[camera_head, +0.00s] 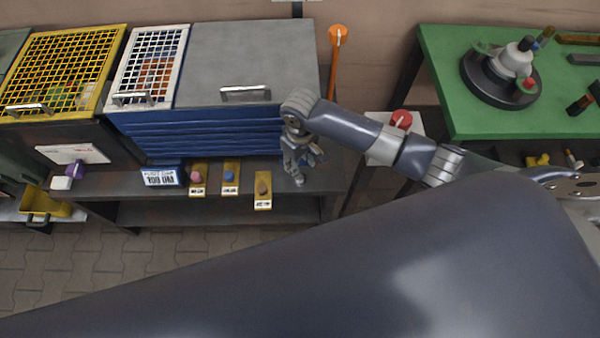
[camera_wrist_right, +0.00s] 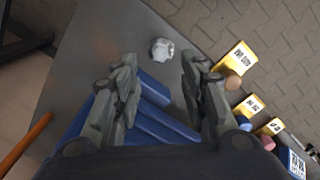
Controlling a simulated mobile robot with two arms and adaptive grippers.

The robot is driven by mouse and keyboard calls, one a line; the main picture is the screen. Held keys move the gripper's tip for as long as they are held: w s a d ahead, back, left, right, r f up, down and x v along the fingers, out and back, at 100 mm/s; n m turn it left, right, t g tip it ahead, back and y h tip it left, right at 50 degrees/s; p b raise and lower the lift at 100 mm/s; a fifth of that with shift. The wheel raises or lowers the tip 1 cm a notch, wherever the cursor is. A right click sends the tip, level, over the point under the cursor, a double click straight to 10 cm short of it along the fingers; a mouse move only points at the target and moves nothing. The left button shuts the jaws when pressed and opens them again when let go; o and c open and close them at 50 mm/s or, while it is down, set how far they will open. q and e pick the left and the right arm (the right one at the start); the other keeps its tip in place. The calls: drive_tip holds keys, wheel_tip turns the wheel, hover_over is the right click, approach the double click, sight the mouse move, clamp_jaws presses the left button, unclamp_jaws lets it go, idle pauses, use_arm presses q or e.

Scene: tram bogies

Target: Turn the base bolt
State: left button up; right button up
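In the right wrist view a small light-grey, faceted piece (camera_wrist_right: 162,49) lies on the grey bench top (camera_wrist_right: 95,50). It looks like a bolt head or nut; I cannot tell for sure that it is the base bolt. My right gripper (camera_wrist_right: 160,72) is open, its two fingers apart on either side of the view, with the grey piece ahead of the gap between them and nothing held. In the head view the right gripper (camera_head: 300,172) points down over the right end of the bench. It hides most of the spot below. My left gripper is not in view.
Blue drawers (camera_head: 195,133) stand behind the right gripper. Yellow-labelled blocks with a pink (camera_head: 196,177), a blue (camera_head: 229,176) and a brown knob (camera_head: 262,188) sit to its left. An orange-topped lever (camera_head: 335,60) stands behind. A green table (camera_head: 450,90) is at right.

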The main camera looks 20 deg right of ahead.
wheel_tip(320, 180, down, 8)
idle(0.5)
clamp_jaws()
